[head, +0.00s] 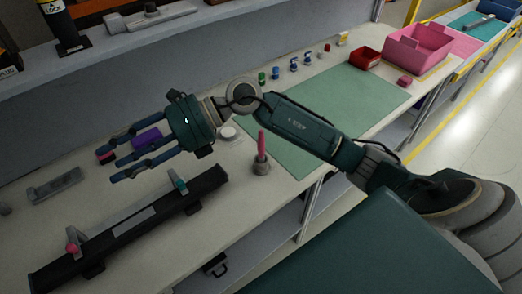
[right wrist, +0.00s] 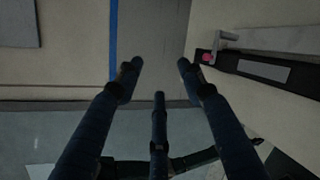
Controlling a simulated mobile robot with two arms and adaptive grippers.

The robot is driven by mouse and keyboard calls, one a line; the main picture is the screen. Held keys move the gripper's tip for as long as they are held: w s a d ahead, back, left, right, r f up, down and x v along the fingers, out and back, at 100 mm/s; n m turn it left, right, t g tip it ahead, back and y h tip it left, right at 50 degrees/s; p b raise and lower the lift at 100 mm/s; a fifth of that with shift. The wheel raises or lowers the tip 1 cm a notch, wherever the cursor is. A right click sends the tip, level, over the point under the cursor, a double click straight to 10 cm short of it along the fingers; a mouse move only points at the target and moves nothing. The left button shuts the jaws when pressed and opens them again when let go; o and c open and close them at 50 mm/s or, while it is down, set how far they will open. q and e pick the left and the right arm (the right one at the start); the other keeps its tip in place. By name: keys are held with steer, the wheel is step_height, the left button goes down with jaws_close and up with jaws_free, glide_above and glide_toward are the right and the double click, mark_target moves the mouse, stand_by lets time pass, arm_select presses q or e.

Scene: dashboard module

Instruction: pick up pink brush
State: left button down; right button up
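A pink stick-like thing (head: 261,142), which looks like the pink brush, stands upright in a small grey holder (head: 261,168) on the bench, near its front edge. My right gripper (head: 118,159) is left of it in the head view, above the bench and apart from it. Its three fingers are spread, and the right wrist view shows nothing between the fingertips (right wrist: 158,80). The brush does not show clearly in the right wrist view. My left gripper is out of view.
A black dashboard bar (head: 130,232) with a pink knob (head: 72,248) lies along the front left; the knob also shows in the right wrist view (right wrist: 207,58). A purple block (head: 147,137) shows between my fingers. A green mat (head: 350,105) has free room.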

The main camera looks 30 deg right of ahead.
steer(key=w+d+f+n+h, duration=0.1)
steer(key=d+f+h, duration=0.3)
steer(key=d+f, duration=0.15)
steer(key=m+g+h, duration=0.1)
steer(key=g+h, duration=0.2)
steer(key=h, duration=0.8)
glide_above(262, 130)
step_height(262, 130, down, 2)
steer(key=shift+s+f, duration=0.1)
step_height(262, 130, down, 5)
steer(key=shift+r+p, duration=0.2)
steer(key=shift+p, duration=0.4)
steer(key=f+p, duration=0.1)
steer(key=f, duration=0.1)
steer(key=f+p, duration=0.1)
steer(key=f, duration=0.1)
steer(key=shift+a+f+p, duration=0.2)
steer(key=shift+f+p, duration=0.15)
steer(key=shift+p, duration=0.05)
steer(key=shift+f, duration=0.55)
jaws_close()
